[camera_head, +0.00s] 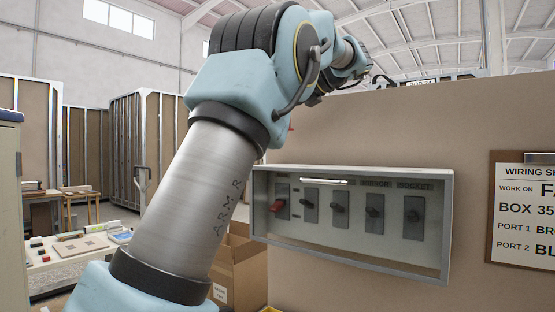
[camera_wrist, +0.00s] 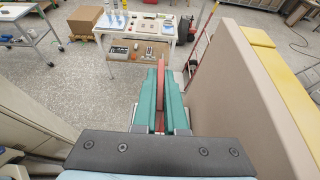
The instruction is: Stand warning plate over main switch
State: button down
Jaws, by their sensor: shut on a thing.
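My gripper (camera_wrist: 161,76) shows in the wrist view with its green fingers shut on a thin red plate seen edge-on, which I take to be the warning plate (camera_wrist: 161,92). Its face and any writing are hidden. In the head view, the main switch (camera_head: 276,206) appears to be the one with the red handle, at the left end of the switch box (camera_head: 446,235). My arm reaches up and away above the wall, well above the box. The gripper and the plate cannot be made out in the head view.
Several dark switches (camera_head: 337,208) stand in a row right of the red one. A wiring sheet (camera_head: 523,207) hangs on the tan wall (camera_head: 400,130). A cardboard box (camera_head: 235,270) is below left. The wrist view shows a white table (camera_wrist: 140,25) and the wall's long top edge at right.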

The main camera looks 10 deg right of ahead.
notch_tip(320, 180, down, 9)
jog(key=shift+s, duration=0.1)
dwell(0.3)
jog(key=shift+f, duration=0.1)
jog(key=c, duration=1)
grip_release()
jog(key=b+v, duration=0.1)
jog(key=v, duration=1.1)
jog(key=shift+b, duration=0.4)
